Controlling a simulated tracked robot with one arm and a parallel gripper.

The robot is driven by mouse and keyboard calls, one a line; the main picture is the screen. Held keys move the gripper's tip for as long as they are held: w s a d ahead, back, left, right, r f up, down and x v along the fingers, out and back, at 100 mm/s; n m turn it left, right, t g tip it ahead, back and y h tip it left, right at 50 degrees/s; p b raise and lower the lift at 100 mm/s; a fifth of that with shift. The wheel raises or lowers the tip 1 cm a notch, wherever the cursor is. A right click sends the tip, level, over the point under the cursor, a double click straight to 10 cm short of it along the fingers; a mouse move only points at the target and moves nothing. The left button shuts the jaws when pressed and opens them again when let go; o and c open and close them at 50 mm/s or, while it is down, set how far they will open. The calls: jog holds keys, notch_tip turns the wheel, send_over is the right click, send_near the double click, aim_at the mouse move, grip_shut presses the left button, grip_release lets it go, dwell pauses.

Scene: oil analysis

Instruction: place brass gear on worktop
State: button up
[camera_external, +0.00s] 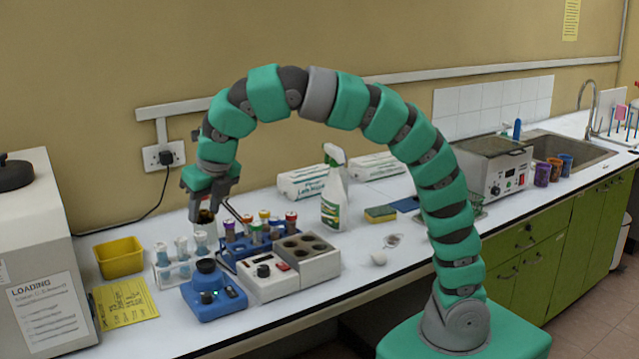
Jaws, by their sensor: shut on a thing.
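My gripper (206,212) points down above the left part of the white worktop (362,228). It is shut on a small dark brown thing (205,217), likely the brass gear, held off the worktop. The thing is too small and partly covered by the fingers, so I cannot make out teeth. The gripper is above the white rack of capped tubes (180,268) and behind the blue device (214,292) in the picture.
A yellow bin (120,258) and a yellow sheet (124,304) lie to the left. A blue tube rack (237,250) and a grey heating block (290,266) stand to the right. A spray bottle (334,196) is farther back.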

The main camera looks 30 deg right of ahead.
jog(key=s, duration=0.2)
jog(key=s+a, duration=0.1)
jog(key=shift+s+f+n, duration=0.1)
jog(key=shift+s+n, duration=0.2)
jog(key=shift+s, duration=0.1)
notch_tip(320, 180, down, 23)
jog(key=shift+w+f, duration=0.2)
jog(key=b, duration=0.1)
send_over(149, 341)
jog(key=s, duration=0.1)
jog(key=shift+s+d+f, duration=0.2)
jog(key=shift+f, duration=0.5)
notch_tip(149, 341, down, 4)
jog(key=shift+r+b, duration=0.2)
jog(key=shift+b, duration=0.25)
jog(key=o, duration=1.1)
